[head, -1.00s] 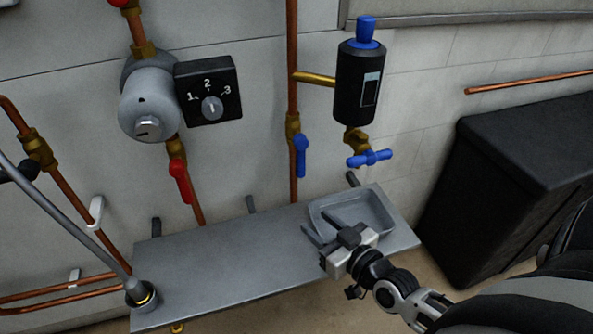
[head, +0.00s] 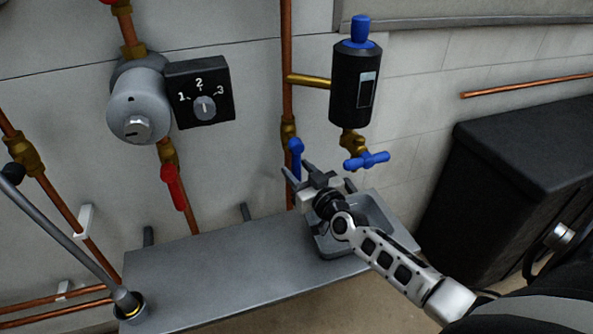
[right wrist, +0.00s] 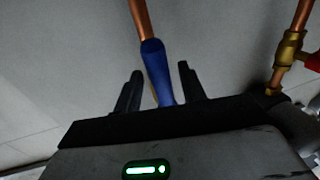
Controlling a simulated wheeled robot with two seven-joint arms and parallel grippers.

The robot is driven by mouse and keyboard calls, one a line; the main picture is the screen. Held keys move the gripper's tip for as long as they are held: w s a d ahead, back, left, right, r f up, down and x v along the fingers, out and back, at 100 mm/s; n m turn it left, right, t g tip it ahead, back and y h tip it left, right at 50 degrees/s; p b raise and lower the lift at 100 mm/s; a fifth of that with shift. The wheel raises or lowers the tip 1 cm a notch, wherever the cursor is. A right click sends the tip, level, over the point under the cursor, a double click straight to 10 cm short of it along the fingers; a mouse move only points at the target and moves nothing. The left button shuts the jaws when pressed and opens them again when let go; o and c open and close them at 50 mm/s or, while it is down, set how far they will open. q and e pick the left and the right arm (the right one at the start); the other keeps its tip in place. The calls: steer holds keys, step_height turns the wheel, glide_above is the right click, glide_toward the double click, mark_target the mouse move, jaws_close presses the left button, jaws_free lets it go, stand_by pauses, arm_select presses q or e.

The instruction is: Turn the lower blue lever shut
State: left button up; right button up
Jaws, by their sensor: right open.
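The blue lever (head: 296,158) hangs from a brass valve on the middle vertical copper pipe, roughly in line with the pipe. My right gripper (head: 297,170) is open at the lever's lower part, with one finger on each side in the picture. In the right wrist view the blue lever (right wrist: 157,68) shows between the two open fingers (right wrist: 158,88), with a gap on both sides. Its lower end is hidden behind the gripper body. I cannot tell how deep the fingers reach around it. My left gripper is not in view.
A red lever (head: 173,187) hangs further left. Below are a grey shelf (head: 215,275) with a tray (head: 335,246) and a leaning rod (head: 75,245). A black box (head: 490,190) stands right.

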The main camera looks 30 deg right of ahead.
steer(key=shift+w, duration=0.7)
jaws_close()
